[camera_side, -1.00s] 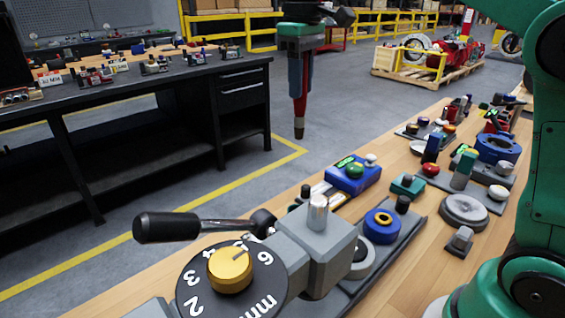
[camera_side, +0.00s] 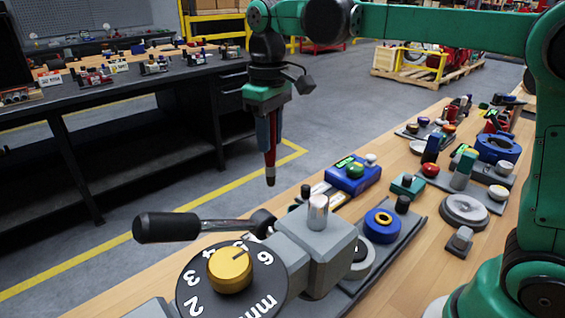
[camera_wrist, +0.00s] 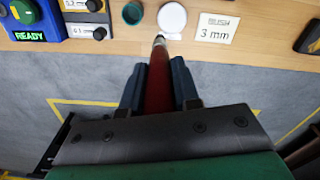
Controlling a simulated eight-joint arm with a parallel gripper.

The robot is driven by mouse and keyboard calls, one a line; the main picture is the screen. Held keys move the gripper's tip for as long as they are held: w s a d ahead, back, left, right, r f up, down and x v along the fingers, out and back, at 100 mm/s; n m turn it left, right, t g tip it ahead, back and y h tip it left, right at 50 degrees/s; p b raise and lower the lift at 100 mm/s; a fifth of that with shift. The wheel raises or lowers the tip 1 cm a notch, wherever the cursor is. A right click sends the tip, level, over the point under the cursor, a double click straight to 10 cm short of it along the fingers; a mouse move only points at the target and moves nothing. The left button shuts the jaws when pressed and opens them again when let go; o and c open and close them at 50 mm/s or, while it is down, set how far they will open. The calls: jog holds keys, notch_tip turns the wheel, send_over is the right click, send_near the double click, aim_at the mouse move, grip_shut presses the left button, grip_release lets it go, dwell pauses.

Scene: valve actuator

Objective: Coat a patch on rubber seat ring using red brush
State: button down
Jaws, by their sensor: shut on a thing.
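My gripper (camera_side: 266,128) is shut on the red brush (camera_side: 270,155). The brush hangs slightly tilted, dark tip down, in the air left of the bench edge in the side view. In the wrist view, the brush (camera_wrist: 158,82) sits between the two fingers of my gripper (camera_wrist: 158,90), its tip appearing just below a white disc. I cannot tell for sure which part is the rubber seat ring. A grey ring-like disc (camera_side: 464,210) lies at right on the bench, and a pale ring (camera_side: 361,262) is partly hidden behind the grey block.
A blue ring (camera_side: 382,226) with a yellow inner part stands near the front. A blue box (camera_side: 352,174) lies right of the brush. A lever handle (camera_side: 180,227) and gold knob (camera_side: 230,270) fill the foreground. The wrist view shows a "3 mm" label (camera_wrist: 214,29) and green cup (camera_wrist: 132,13).

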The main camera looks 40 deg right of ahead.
notch_tip(320, 180, down, 10)
jog(key=a, duration=0.2)
jog(key=shift+s+a+r, duration=0.15)
jog(key=shift+s+a, duration=0.05)
jog(key=shift+s, duration=0.2)
jog(key=shift+f, duration=0.55)
dwell(1.8)
notch_tip(320, 180, up, 7)
dwell(0.8)
dwell(0.3)
